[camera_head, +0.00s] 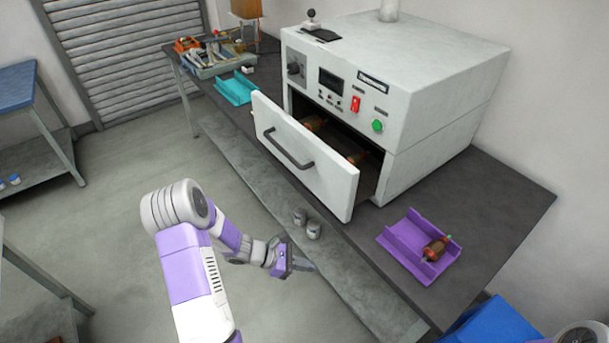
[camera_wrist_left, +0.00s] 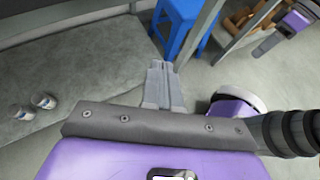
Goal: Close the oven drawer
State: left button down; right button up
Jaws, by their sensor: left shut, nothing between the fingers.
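The white oven (camera_head: 400,85) stands on the dark workbench. Its drawer (camera_head: 300,154) is pulled open toward the front left, with a dark bar handle (camera_head: 288,150) on its front panel. Copper-coloured armatures (camera_head: 316,123) lie inside the drawer, partly hidden by its front. My left gripper (camera_head: 304,266) is below and in front of the drawer, apart from it. The left wrist view shows its two fingers (camera_wrist_left: 161,66) together, with nothing between them.
A purple tray (camera_head: 405,246) holding an armature (camera_head: 436,248) sits on the bench right of the drawer. A teal tray (camera_head: 236,90) and a toolbox (camera_head: 217,63) are at the left. Two small cans (camera_head: 313,229) stand on the lower shelf. A blue stool (camera_wrist_left: 187,25) is nearby.

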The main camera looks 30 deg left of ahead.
pick_arm(q)
jog(key=w+a+r+n+t+y, duration=0.2)
jog(key=w+a+r+n+t, duration=0.3)
jog(key=a+r, duration=0.55)
jog(key=n+t+y, duration=0.1)
jog(key=n+t, duration=0.1)
jog(key=t, duration=0.3)
send_near(312, 172)
jog(key=x, duration=0.7)
